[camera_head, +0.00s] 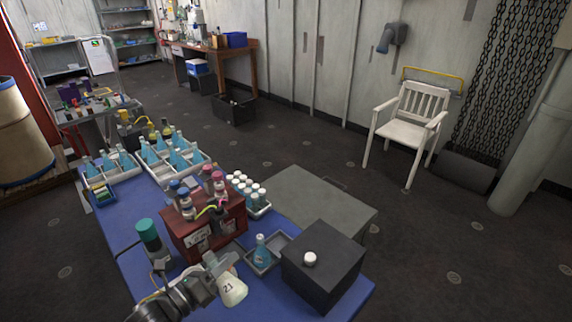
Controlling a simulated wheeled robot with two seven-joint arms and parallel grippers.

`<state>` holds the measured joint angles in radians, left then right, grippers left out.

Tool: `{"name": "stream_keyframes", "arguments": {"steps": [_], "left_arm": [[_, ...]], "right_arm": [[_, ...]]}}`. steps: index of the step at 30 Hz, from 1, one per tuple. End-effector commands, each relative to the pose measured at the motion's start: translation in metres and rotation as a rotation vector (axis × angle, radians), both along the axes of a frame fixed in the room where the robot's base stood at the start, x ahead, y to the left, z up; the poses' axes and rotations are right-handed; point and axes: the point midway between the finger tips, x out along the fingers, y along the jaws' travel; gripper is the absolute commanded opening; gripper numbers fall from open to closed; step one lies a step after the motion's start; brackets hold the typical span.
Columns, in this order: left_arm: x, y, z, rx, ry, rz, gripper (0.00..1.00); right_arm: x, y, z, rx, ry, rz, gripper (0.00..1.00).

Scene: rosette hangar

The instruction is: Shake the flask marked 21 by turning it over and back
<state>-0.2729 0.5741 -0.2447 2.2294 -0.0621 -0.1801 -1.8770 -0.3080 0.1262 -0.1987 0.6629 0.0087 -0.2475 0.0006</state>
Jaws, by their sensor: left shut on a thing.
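The flask marked 21 (232,291) is a pale, cream-coloured flask low in the head view, in front of the dark red box. Its wide body with the number points down and a little right, and its narrower neck leans up and left, so it is tilted. My left gripper (217,270) comes in from the lower left and is shut on the flask near its neck. The flask appears held above the blue table (337,301). The fingers' exact contact is too small to tell. My right gripper is not in view.
A dark red box (205,237) with bottles stands just behind the flask. A small tray (264,270) holds a blue flask (262,249). A black box (322,268) stands right. A teal-capped bottle (149,236) is left. Racks of blue flasks (170,160) stand behind.

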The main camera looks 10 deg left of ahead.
Motion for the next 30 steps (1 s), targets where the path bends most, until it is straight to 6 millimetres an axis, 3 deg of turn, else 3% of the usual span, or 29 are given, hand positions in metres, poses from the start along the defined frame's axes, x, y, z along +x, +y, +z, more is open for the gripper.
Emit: {"name": "stream_keyframes", "arguments": {"steps": [14, 24, 30], "left_arm": [[0.0, 0.0, 0.001, -0.009, 0.004, 0.0, 0.0], [0.0, 0.0, 0.006, -0.444, 0.243, 0.001, 0.0], [0.0, 0.0, 0.001, -0.551, 0.298, 0.0, 0.0]], "right_arm": [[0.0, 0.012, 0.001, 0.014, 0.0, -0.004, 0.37], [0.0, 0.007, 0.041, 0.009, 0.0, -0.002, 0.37], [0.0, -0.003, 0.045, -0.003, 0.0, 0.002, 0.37]]}}
